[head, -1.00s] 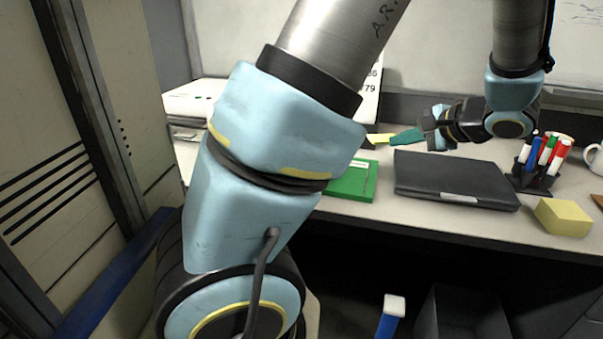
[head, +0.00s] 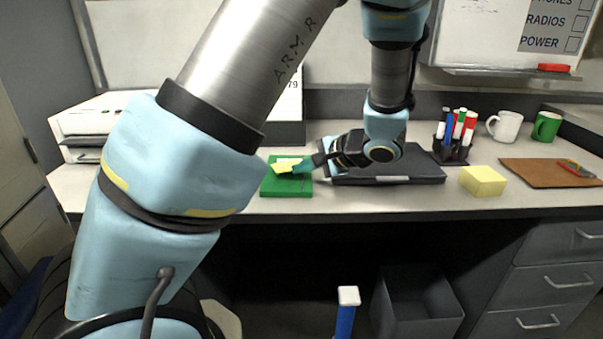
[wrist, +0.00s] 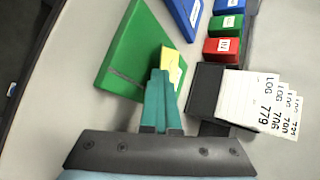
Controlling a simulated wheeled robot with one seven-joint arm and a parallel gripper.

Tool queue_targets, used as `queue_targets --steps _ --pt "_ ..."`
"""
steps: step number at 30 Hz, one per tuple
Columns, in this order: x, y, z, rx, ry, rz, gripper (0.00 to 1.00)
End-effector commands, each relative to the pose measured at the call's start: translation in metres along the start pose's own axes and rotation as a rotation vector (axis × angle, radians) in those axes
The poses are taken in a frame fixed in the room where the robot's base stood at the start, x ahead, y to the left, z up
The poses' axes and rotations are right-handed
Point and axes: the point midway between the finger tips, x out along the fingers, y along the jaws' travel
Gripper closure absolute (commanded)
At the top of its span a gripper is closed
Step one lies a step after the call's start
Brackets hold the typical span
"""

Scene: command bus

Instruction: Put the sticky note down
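My gripper (head: 303,166) has teal fingers that are shut on a small yellow sticky note (head: 283,166). The note sticks out beyond the fingertips and is tilted. In the head view it overlaps the green book (head: 286,189) lying on the desk. In the wrist view the fingers (wrist: 161,85) point toward the note (wrist: 174,66), which shows over the right edge of the green book (wrist: 135,45). I cannot tell whether the note touches the book. A thick yellow block (head: 483,180), like a sticky note pad, sits on the desk at right.
A closed dark laptop (head: 405,168) lies right of the green book, under my wrist. A pen holder (head: 452,148), a white mug (head: 505,126) and a green mug (head: 547,126) stand farther right. Blue, green and red boxes (wrist: 222,48) and log cards (wrist: 262,100) show in the wrist view.

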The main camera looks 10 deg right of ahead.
Motion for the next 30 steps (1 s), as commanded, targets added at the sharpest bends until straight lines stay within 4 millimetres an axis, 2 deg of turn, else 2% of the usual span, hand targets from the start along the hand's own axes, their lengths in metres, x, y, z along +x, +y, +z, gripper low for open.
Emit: queue_targets --steps 2,17,20,30 --pt "0.0042 0.0058 -0.0014 0.001 -0.001 -0.001 1.00" --pt "0.0069 0.0099 -0.0029 0.000 0.000 0.000 1.00" --pt "0.0070 0.0101 -0.0030 0.000 0.000 0.000 0.90" --pt "0.0055 0.0081 -0.0027 -0.004 0.002 0.000 0.90"
